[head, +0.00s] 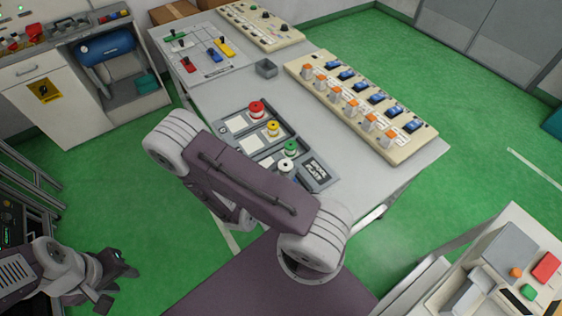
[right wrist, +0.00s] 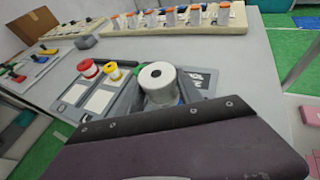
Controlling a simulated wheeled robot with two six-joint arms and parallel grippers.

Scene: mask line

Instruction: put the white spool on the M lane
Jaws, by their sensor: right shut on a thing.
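The white spool (right wrist: 158,82) shows large and upright in the right wrist view, with its round top facing the camera. In the head view the white spool (head: 286,165) shows beside my right arm, at the near end of the spool row. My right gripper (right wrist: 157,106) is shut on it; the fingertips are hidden. The grey lane tray (head: 323,180) holds a red spool (head: 257,107), a yellow spool (head: 273,128) and a green spool (head: 290,147). Lane letters are unreadable. I cannot tell if the white spool touches the tray. My left gripper (head: 122,275) is open and empty, away from the table.
The grey table (head: 350,165) also bears a beige panel (head: 355,110) of orange knobs and blue switches, a small grey box (head: 266,68) and a board with coloured handles (head: 203,50). A console (head: 500,270) stands at the lower right. Bare table lies right of the tray.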

